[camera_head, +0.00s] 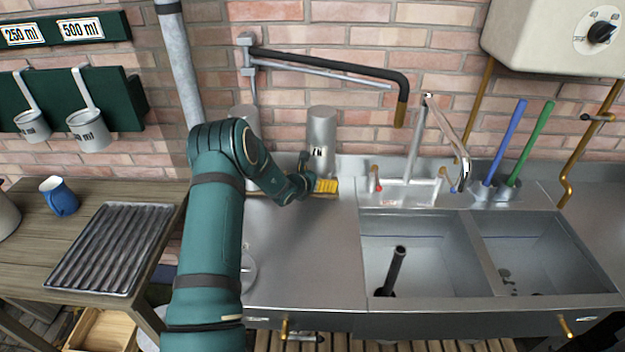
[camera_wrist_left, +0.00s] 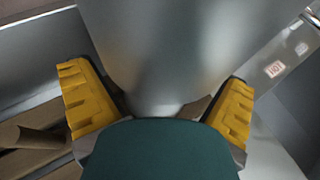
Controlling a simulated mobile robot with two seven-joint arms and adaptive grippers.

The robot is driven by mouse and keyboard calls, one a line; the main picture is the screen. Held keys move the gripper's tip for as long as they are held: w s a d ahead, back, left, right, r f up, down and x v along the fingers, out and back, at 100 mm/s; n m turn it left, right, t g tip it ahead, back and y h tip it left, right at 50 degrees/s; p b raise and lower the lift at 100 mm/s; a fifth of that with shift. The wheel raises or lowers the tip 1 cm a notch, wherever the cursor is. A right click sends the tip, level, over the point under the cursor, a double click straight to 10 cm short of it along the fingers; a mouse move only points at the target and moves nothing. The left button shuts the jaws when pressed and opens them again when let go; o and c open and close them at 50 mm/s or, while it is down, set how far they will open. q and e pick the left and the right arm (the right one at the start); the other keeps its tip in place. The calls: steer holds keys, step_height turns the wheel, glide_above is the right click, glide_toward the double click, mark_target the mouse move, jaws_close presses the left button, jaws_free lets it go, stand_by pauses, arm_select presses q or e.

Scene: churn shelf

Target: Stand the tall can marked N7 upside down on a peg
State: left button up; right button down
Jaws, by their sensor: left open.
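A tall grey metal can (camera_head: 321,130) stands at the back of the steel counter, against the brick wall. It bears a small dark mark, partly legible with an N. My left gripper (camera_head: 325,186) is in front of its lower part, yellow pads showing. In the left wrist view the grey can (camera_wrist_left: 165,50) fills the space between the two yellow-padded fingers (camera_wrist_left: 160,105). The fingers are spread, with no clear contact. A second grey can (camera_head: 245,115) stands to the left, mostly hidden by my arm. I cannot make out a peg for certain. My right gripper is not in view.
A double sink (camera_head: 430,235) with a black-handled item (camera_head: 396,270) in it lies to the right. A black swing arm (camera_head: 330,60) juts from the wall above the can. A ridged metal tray (camera_head: 112,245) and blue mug (camera_head: 58,196) are on the left table.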

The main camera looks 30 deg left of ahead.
arm_select(q)
steer(key=v, duration=1.1)
steer(key=shift+s+r, duration=0.25)
steer(key=shift+s, duration=0.05)
steer(key=shift+r, duration=0.1)
